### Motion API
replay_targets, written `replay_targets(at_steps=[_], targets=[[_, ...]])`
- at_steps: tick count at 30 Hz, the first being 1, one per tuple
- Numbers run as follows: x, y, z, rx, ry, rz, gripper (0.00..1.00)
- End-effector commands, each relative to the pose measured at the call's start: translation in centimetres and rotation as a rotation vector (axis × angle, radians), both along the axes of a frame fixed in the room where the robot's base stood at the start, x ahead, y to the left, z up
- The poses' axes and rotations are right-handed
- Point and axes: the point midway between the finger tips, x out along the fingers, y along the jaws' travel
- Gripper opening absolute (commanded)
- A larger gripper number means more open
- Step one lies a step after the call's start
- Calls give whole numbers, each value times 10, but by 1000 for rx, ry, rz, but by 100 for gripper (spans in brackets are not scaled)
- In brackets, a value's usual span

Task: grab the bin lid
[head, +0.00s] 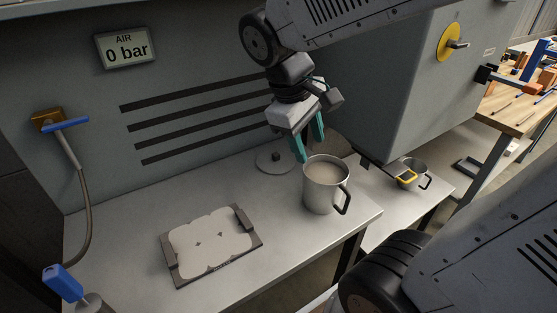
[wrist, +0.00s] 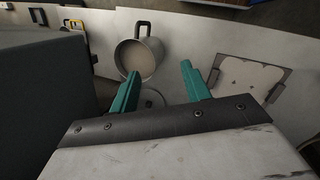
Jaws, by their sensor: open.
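A flat, round grey lid with a small dark knob (head: 276,157) lies on the bench behind the metal mug, in the head view; I take it as the bin lid. In the wrist view only part of it (wrist: 151,97) shows between the fingers, the rest hidden by my gripper. My gripper (head: 311,150) points down with its teal fingers apart and nothing between them. It is just right of the lid in the head view and appears above the bench; the exact height is unclear. The fingers also show in the wrist view (wrist: 161,72).
A metal mug (head: 320,187) with pale contents stands close in front of my gripper. A grey disc or round opening (head: 331,143) lies behind it. A dark-framed plate (head: 180,265) lies front left. A large grey cabinet (head: 390,80) closes off the right. A smaller mug (head: 413,164) stands beyond.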

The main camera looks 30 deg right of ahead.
Motion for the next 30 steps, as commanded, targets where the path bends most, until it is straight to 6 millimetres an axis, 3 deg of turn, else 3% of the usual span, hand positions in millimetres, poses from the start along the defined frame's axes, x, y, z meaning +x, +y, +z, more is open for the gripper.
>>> replay_targets(at_steps=[1,5,11,18,24,30], targets=[[19,-5,-6,-47,52,55,47],[66,-18,-22,-164,170,205,47],[140,-28,-62,-333,358,446,47],[222,-27,-134,-514,581,744,47],[265,-21,-188,-617,716,926,47],[280,-20,-212,-659,769,999,47]])
